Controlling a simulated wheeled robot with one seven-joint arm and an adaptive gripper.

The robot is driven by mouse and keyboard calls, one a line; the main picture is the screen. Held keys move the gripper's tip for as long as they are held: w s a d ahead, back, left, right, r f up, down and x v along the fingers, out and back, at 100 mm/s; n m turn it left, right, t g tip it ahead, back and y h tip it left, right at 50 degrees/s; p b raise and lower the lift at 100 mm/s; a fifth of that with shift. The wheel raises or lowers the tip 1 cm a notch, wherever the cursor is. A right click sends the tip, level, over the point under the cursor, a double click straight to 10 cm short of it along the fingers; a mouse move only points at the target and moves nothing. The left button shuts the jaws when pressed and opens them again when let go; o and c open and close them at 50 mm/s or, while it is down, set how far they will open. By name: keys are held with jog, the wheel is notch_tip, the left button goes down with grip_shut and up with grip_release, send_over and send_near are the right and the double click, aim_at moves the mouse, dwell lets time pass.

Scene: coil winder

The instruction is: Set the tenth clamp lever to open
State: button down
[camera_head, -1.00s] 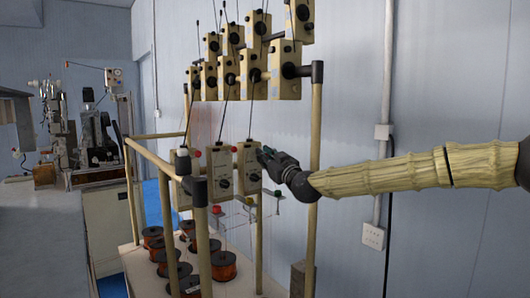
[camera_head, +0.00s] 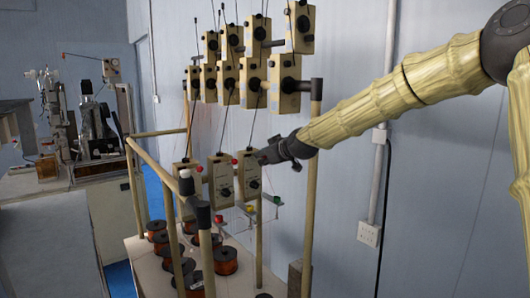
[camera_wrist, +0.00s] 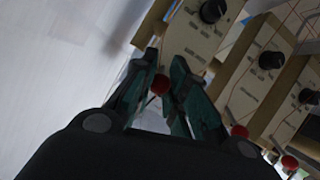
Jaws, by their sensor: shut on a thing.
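A red lever knob (camera_wrist: 160,84) sits between the teal fingers of my gripper (camera_wrist: 164,66) in the wrist view, and the fingers are shut on it. It is at the lower edge of a cream tension box (camera_wrist: 189,38) with a black dial. In the head view my gripper (camera_head: 262,157) reaches from the right to the upper part of the rightmost lower box (camera_head: 248,174). The knob it holds is hidden there. I cannot read which number this lever bears.
Two neighbouring lower boxes (camera_head: 220,183) have red knobs (camera_head: 234,161). More boxes (camera_head: 290,83) hang in rows above. A rack post (camera_head: 311,205) stands close to my gripper. Copper wire spools (camera_head: 225,261) stand on the table below. Thin wires run between the boxes.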

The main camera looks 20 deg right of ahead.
jog(key=shift+w+r+g+p, duration=0.15)
jog(key=shift+r+g+p, duration=0.2)
jog(key=shift+g+p, duration=0.2)
jog(key=c, duration=1.4)
grip_release()
jog(key=shift+o, duration=0.2)
jog(key=shift+f, duration=0.1)
jog(key=shift+f, duration=0.1)
jog(key=shift+f+t+b, duration=0.45)
jog(key=shift+t+b, duration=0.1)
jog(key=shift+b, duration=0.5)
notch_tip(320, 180, down, 4)
jog(key=t+y+b, duration=0.1)
jog(key=t+b, duration=0.3)
jog(key=b, duration=0.2)
jog(key=t+b, duration=0.4)
jog(key=b, duration=0.3)
jog(key=shift+r+m+y, duration=0.2)
jog(key=shift+m+y, duration=0.2)
